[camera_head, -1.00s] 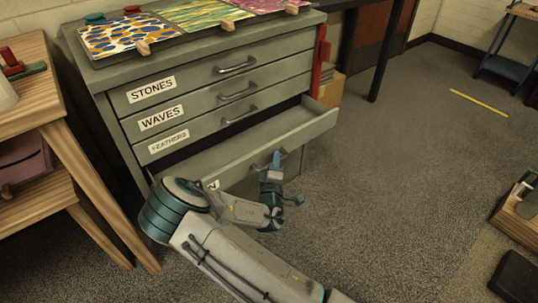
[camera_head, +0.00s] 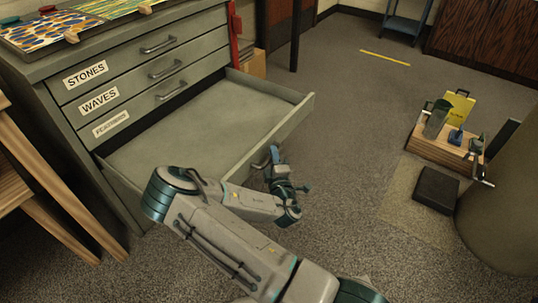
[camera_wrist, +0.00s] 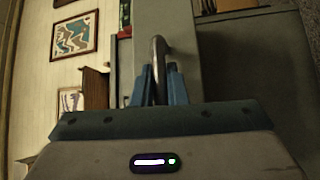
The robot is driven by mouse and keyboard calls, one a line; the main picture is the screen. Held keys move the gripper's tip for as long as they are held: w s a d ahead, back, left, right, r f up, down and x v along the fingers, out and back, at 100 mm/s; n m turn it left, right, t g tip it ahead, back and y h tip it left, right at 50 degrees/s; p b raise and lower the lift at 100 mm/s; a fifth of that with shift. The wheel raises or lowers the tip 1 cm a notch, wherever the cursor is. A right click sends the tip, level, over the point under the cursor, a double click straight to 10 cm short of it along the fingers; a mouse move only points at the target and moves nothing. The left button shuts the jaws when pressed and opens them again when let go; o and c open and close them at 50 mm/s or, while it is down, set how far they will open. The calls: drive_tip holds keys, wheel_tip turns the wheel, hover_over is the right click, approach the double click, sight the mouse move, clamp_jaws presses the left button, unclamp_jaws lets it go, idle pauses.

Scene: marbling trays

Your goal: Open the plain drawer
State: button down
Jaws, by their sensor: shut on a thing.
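The plain drawer (camera_head: 205,125) is the lowest drawer that shows in the grey-green cabinet (camera_head: 50,108). It stands far out, and its bare, empty floor shows in the head view. My gripper (camera_head: 273,158) is at the drawer's front, shut on its handle. In the wrist view the blue fingers of my gripper (camera_wrist: 159,85) close around the curved metal handle (camera_wrist: 159,50). My arm hides part of the drawer's front and its label.
A wooden table (camera_head: 30,195) stands at the left. A wooden crate with tools (camera_head: 440,152) and a dark block (camera_head: 436,188) lie on the right. Carpet between is clear.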

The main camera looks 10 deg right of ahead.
drive_tip(key=shift+s+d, duration=0.15)
drive_tip(key=shift+s, duration=0.15)
drive_tip(key=c, duration=1.7)
unclamp_jaws()
drive_tip(key=shift+c, duration=0.2)
drive_tip(key=shift+d, duration=0.1)
drive_tip(key=s+f+p, duration=0.1)
drive_tip(key=s+p, duration=0.1)
drive_tip(key=s, duration=1.1)
drive_tip(key=shift+s+f, duration=0.4)
drive_tip(key=shift+w+r, duration=0.1)
